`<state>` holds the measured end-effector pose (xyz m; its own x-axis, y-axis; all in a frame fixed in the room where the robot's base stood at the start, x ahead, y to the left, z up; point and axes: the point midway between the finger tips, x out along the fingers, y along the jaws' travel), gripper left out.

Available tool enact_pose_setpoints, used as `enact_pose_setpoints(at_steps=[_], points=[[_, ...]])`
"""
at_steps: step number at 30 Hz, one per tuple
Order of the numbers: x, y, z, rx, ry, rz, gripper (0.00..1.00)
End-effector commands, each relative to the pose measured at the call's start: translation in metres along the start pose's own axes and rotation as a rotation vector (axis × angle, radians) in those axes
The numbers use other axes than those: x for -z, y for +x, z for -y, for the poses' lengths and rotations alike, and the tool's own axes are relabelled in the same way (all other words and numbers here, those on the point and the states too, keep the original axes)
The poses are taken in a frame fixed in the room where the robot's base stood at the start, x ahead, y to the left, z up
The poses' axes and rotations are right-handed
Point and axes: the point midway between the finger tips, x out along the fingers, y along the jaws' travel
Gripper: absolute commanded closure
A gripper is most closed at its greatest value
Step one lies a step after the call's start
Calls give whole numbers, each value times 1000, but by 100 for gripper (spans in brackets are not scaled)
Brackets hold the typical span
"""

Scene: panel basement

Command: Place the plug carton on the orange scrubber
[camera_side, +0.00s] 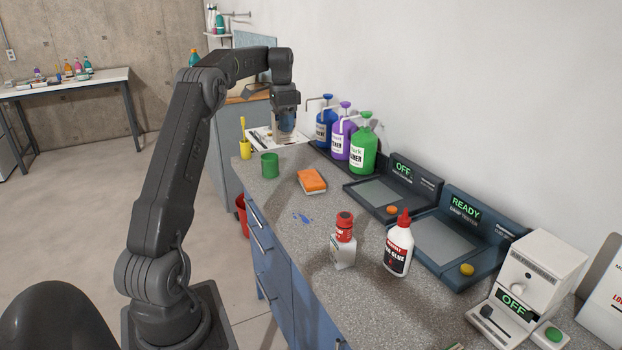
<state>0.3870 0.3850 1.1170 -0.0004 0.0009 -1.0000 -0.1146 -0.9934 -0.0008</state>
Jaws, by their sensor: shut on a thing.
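The orange scrubber (312,180) lies flat on the grey speckled counter, orange side up over a pale underside, with its top bare. My gripper (286,112) points down above the far part of the counter, beyond and a little left of the scrubber. It is shut on a small blue and pale thing (287,124), which I take to be the plug carton. The fingers cover part of it and its print cannot be read. It hangs apart from the scrubber.
A green cup (270,165) stands left of the scrubber. Blue, purple and green pump bottles (363,145) stand along the wall. A red-capped bottle (343,240) and a glue bottle (398,245) stand nearer. A dark device (380,192) is to the right.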

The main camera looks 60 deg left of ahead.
Motion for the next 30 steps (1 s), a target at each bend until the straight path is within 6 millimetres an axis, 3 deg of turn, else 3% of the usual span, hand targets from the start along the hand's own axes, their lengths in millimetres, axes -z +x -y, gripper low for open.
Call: enact_pose_setpoints(at_steps=[3, 8, 18, 23, 30], points=[[-23, 0, 21, 0, -64, 0, 79], [-45, 1, 39, -1, -125, 0, 79], [-41, 47, 35, -1, -115, 1, 79], [-23, 62, 32, -2, -111, 1, 79], [28, 94, 20, -1, -110, 1, 79]])
